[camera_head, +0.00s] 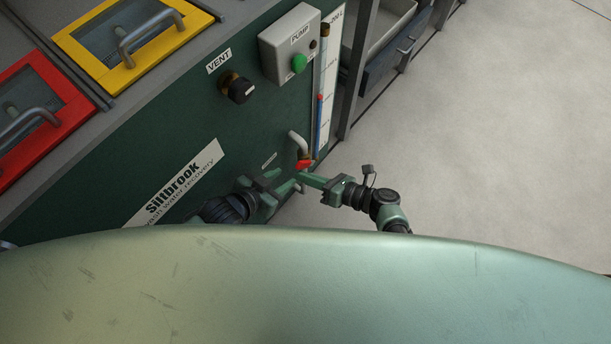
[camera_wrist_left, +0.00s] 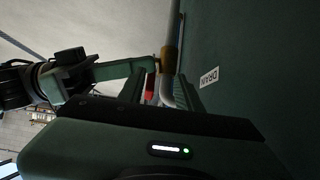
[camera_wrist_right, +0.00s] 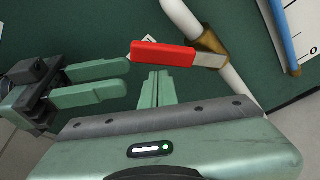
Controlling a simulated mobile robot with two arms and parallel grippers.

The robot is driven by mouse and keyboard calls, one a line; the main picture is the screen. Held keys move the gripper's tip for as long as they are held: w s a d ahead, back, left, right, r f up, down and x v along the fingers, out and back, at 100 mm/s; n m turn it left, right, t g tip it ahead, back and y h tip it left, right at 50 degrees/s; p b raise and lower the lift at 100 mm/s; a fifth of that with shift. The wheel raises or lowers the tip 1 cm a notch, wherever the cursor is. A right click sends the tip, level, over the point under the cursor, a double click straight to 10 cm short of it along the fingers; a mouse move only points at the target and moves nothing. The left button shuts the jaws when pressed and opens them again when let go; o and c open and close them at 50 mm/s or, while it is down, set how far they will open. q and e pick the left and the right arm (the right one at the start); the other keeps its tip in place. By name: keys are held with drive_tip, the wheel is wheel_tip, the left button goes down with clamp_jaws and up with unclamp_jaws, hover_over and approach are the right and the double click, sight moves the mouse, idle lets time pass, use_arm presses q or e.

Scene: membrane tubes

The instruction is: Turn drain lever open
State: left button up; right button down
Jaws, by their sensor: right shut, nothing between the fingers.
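The drain lever has a red handle (camera_head: 304,164) on a brass valve in a white pipe, low on the green panel. In the right wrist view the handle (camera_wrist_right: 165,54) lies roughly level, pointing left from the valve (camera_wrist_right: 210,45), across the pipe. My right gripper (camera_wrist_right: 158,74) is shut and empty, its tips just below the handle; contact cannot be told. My left gripper (camera_wrist_right: 128,76) is open and empty, left of the right fingers. In the left wrist view the red handle (camera_wrist_left: 150,86) and pipe show between and beyond the left fingers (camera_wrist_left: 160,82).
A DRAIN label (camera_wrist_left: 209,77) is on the panel. Above are a VENT knob (camera_head: 238,89), a PUMP box (camera_head: 278,45) with a green button, and a level tube (camera_head: 321,110) close by on the right. Both grippers are close together. Floor to the right is clear.

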use_arm(q)
drive_tip(key=s+a+f+n+g+y, duration=0.2)
drive_tip(key=s+a+f, duration=0.4)
drive_tip(key=s+f, duration=0.4)
drive_tip(key=s+a+f+n+g+y, duration=0.2)
drive_tip(key=s+a+f, duration=0.4)
drive_tip(key=s+f, duration=0.3)
wheel_tip(320, 180, down, 2)
drive_tip(key=g+y, duration=0.1)
drive_tip(key=g, duration=0.1)
drive_tip(key=shift+s+a+n+g+y, duration=0.2)
drive_tip(key=shift+s+n+g+y, duration=0.1)
drive_tip(key=shift+s+g+y, duration=0.1)
use_arm(e)
drive_tip(key=shift+r, duration=0.1)
use_arm(q)
drive_tip(key=shift+s+f, duration=0.25)
drive_tip(key=shift+f, duration=0.05)
use_arm(e)
drive_tip(key=shift+d+r+m, duration=0.1)
drive_tip(key=shift+r+m, duration=0.1)
drive_tip(key=shift+m, duration=0.3)
use_arm(q)
drive_tip(key=shift+p, duration=0.3)
use_arm(e)
drive_tip(key=shift+w+g, duration=0.1)
drive_tip(key=shift+g, duration=0.3)
